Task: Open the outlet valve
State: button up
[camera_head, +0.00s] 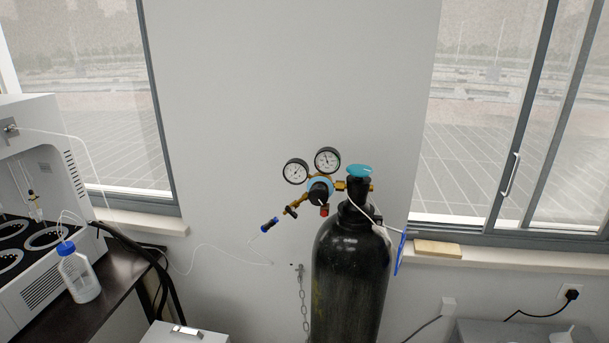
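A black gas cylinder (350,275) stands upright against the white wall, in the lower middle of the head view. A teal round handwheel (359,171) sits on its top. A brass regulator with two round gauges (327,160) and a black knob (319,190) is attached at the left of the cylinder neck. A brass outlet branch (292,209) runs down and left from it. Which part is the outlet valve is not marked. My gripper is not in view.
A dark bench (115,275) with a white instrument (25,200) and a blue-capped bottle (78,275) stands at left. A chain (303,300) hangs beside the cylinder. A wooden block (438,248) lies on the right sill. The wall around the regulator is clear.

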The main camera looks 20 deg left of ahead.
aim_at(291, 211)
jog(key=i+j+u, duration=0.1)
jog(key=u, duration=0.3)
jog(key=i+u, duration=0.1)
jog(key=u, duration=0.3)
jog(key=i+u, duration=0.1)
jog(key=u, duration=0.3)
